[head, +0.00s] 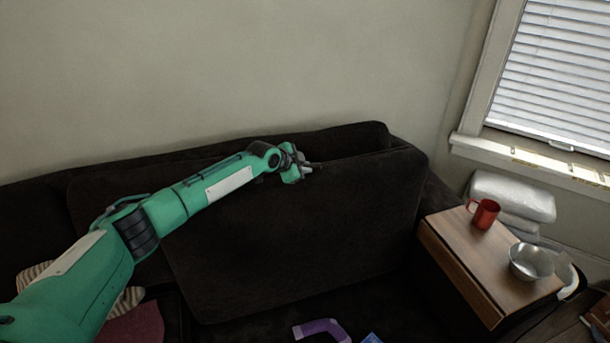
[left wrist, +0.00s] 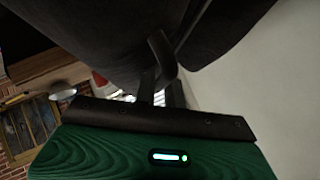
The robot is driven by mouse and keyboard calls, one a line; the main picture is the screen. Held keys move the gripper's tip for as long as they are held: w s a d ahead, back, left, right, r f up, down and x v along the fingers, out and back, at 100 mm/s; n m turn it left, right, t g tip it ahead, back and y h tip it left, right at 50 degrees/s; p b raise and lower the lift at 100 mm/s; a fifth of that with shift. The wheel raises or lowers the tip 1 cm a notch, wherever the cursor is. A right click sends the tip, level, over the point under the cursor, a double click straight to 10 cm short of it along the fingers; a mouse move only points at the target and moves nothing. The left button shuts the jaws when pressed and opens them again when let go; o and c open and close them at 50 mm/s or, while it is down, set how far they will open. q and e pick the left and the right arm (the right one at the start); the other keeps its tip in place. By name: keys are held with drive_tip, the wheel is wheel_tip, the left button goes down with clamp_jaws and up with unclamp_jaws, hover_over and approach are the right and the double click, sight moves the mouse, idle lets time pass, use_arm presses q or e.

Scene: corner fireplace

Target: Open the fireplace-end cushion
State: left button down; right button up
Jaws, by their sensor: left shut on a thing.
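A large dark back cushion (head: 300,235) of the sofa leans forward, with a dark gap between its top edge and the sofa back (head: 360,138). My left gripper (head: 306,168) is at the cushion's top edge and is shut on it. In the left wrist view the left gripper's fingers (left wrist: 160,75) reach up to dark cushion fabric (left wrist: 90,35); the exact contact is in shadow. My right gripper is not in view.
A wooden tray table (head: 465,262) at the right of the sofa holds a red mug (head: 484,213) and a metal bowl (head: 530,262). A purple curved object (head: 322,330) and a blue item (head: 371,338) lie on the seat. A striped pillow (head: 130,298) is at left. A wall stands behind the sofa.

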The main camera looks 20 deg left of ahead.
use_arm(q)
drive_tip(key=shift+a+f, duration=0.15)
drive_tip(key=shift+f, duration=0.15)
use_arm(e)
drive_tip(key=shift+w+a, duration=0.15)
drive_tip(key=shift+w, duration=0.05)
use_arm(q)
drive_tip(key=c, duration=1.8)
unclamp_jaws()
drive_tip(key=shift+o, duration=0.2)
